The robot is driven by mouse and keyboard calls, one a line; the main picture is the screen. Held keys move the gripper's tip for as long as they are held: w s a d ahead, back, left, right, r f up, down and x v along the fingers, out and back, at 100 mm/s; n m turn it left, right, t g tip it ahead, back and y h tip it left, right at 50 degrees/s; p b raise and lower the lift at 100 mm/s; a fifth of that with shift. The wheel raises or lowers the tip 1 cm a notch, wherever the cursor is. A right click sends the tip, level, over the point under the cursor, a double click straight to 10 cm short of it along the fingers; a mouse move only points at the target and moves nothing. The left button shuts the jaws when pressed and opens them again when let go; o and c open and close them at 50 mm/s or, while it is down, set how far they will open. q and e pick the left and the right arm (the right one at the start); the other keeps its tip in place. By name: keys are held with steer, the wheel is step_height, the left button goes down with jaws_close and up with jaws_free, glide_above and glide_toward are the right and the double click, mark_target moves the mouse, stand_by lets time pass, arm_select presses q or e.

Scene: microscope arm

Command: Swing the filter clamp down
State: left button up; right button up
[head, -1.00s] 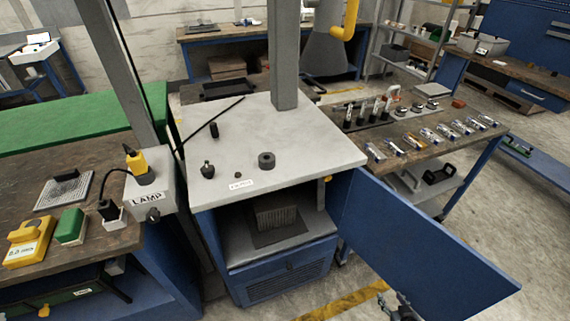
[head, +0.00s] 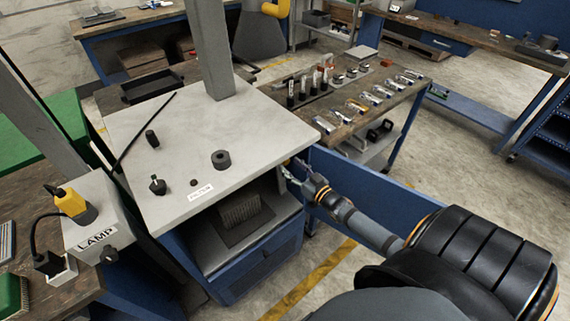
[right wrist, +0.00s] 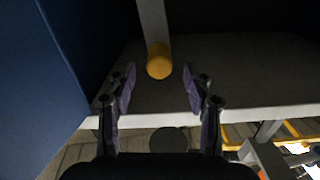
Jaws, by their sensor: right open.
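The filter clamp shows in the right wrist view as a grey bar with a yellow end (right wrist: 159,64), inside the cabinet opening. In the head view my right gripper hides it. My right gripper (head: 296,172) is at the right front edge of the cabinet, under its top. In the right wrist view the right gripper (right wrist: 160,85) is open, with its purple-padded fingers either side of the yellow end and apart from it. A dark ribbed block, seemingly the filter (head: 240,207), sits on a shelf inside the cabinet. My left gripper is not in view.
The blue cabinet door (head: 345,174) stands open close to my right arm. The cabinet's light top (head: 255,125) carries small dark parts and a post. A lamp box (head: 95,225) stands at the left. A parts bench (head: 330,112) is behind right.

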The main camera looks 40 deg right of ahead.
mark_target(287, 162)
steer(key=shift+w, duration=1.7)
jaws_close()
steer(key=shift+a, duration=0.1)
